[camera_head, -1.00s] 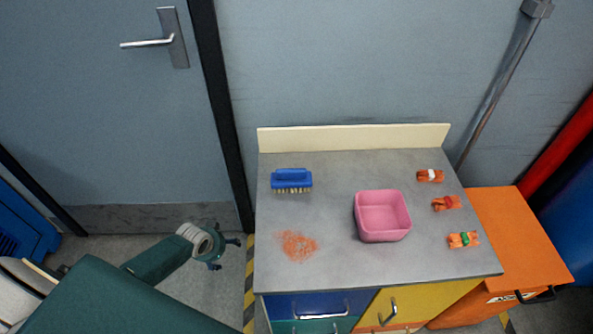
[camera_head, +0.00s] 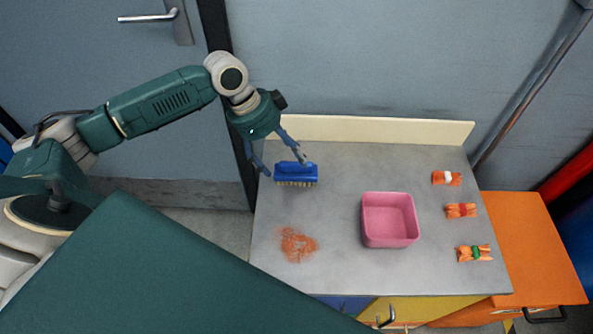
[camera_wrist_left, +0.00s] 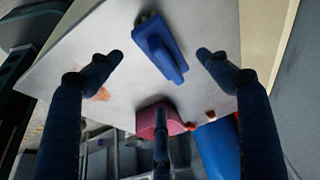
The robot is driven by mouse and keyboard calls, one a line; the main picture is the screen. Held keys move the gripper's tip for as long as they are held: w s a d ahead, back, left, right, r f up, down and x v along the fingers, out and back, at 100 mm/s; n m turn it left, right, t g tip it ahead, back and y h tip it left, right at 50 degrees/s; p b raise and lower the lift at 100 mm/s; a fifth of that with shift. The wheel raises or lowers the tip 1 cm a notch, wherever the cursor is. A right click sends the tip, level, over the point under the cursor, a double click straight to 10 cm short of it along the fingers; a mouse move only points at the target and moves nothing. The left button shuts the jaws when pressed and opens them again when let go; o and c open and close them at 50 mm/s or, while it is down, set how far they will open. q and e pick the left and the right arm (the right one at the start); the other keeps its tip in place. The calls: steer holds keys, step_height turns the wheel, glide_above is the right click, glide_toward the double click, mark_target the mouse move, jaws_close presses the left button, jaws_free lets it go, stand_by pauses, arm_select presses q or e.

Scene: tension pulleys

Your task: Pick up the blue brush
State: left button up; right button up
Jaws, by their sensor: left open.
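The blue brush (camera_head: 297,172) lies bristles down at the back left of the grey tabletop (camera_head: 335,240). My left gripper (camera_head: 283,168) is open above and just behind the brush, with one finger in front of part of it in the head view. In the left wrist view, the brush (camera_wrist_left: 160,48) shows between the spread fingers of the left gripper (camera_wrist_left: 160,62), and nothing is gripped. Whether a finger touches the brush I cannot tell. My right gripper is not in view.
A pink bin (camera_head: 390,220) stands right of centre. Several orange bundles line the right side, one being a green-banded bundle (camera_head: 475,253). Orange crumbs (camera_head: 297,245) lie at the front left. A cream backboard (camera_head: 375,130) runs along the rear edge. The tabletop between brush and bin is clear.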

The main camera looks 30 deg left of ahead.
mark_target(296, 173)
arm_select(q)
steer(key=p+x, duration=0.1)
steer(key=x, duration=0.6)
steer(key=shift+f, duration=0.25)
steer(key=shift+r, duration=0.1)
steer(key=c, duration=1.3)
